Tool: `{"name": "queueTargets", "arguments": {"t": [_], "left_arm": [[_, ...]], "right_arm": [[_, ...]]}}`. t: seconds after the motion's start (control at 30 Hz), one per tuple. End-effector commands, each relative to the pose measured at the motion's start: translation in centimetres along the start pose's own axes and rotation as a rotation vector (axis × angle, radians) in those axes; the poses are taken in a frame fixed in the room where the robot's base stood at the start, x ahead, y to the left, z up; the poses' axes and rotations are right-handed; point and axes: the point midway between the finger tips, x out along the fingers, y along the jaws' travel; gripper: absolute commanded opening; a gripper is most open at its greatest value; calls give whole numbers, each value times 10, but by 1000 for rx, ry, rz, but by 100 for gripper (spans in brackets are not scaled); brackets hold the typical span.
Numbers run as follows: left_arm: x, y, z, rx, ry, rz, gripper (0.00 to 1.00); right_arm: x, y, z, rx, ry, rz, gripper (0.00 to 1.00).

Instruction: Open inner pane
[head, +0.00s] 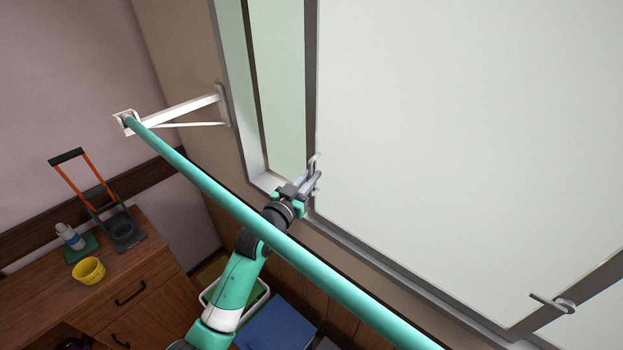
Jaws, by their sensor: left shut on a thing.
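The large frosted window pane (470,130) with a dark grey frame fills the right of the head view. A small metal handle (316,160) sits on its left frame edge, low down. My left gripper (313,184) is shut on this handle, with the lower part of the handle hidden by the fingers. Left of the pane's edge is a narrow greenish strip of window (276,80) inside the light outer frame. A second metal handle (555,303) sits on the frame at the lower right. My right gripper is out of view.
A teal pole (200,180) on a white wall bracket (185,108) crosses in front of the window, close above my left arm. At lower left, a wooden cabinet (150,275) carries a yellow bowl (89,271), a bottle (70,237) and an orange-handled rack (100,205). A blue box (275,327) stands below.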

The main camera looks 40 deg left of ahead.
Motion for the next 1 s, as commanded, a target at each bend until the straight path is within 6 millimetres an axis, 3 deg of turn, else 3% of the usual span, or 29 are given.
{"name": "queueTargets", "arguments": {"t": [0.27,0.3,0.33,0.73,0.87,1.0], "left_arm": [[0,0,0,0,-1,0,0],[0,0,0,0,-1,-1,22],[0,0,0,0,-1,-1,27],[-6,0,0,1,-1,0,27],[-24,-1,0,0,-1,-1,27],[-55,-1,1,0,-1,-1,27]], "right_arm": [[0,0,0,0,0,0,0],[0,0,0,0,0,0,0],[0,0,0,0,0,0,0],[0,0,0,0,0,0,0],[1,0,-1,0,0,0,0],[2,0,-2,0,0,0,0]]}}
